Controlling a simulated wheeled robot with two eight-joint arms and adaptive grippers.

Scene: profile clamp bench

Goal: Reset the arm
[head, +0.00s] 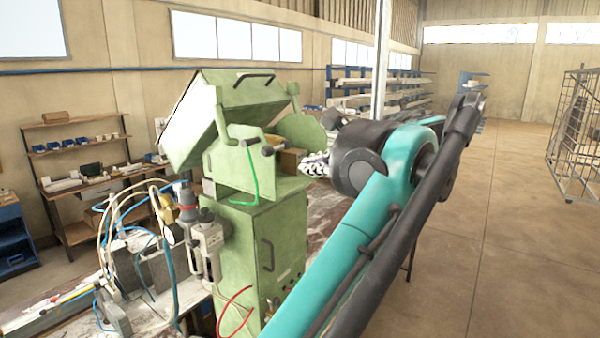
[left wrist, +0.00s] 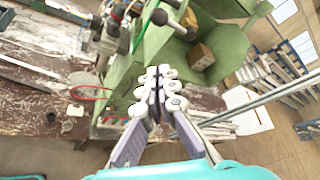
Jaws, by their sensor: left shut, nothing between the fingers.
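My left arm, teal and black, crosses the head view in front of the green machine (head: 262,225). Its gripper (head: 316,164) shows only partly there, beside the machine's open upper part; my arm hides the rest. In the left wrist view the two pale, jointed fingers (left wrist: 158,88) are together, shut with nothing between them. They point toward the green machine (left wrist: 165,55), whose open upper part holds a brown block (left wrist: 201,56). I cannot tell whether the fingertips touch the machine. My right gripper does not show.
A worn bench (left wrist: 35,95) runs under the machine, with a red hose loop (left wrist: 90,92) on it. A clamp device with hoses (head: 207,245) stands left of the machine. Shelves (head: 80,180) line the wall, a wire cage (head: 578,130) stands far right. Open floor (head: 515,220) lies right.

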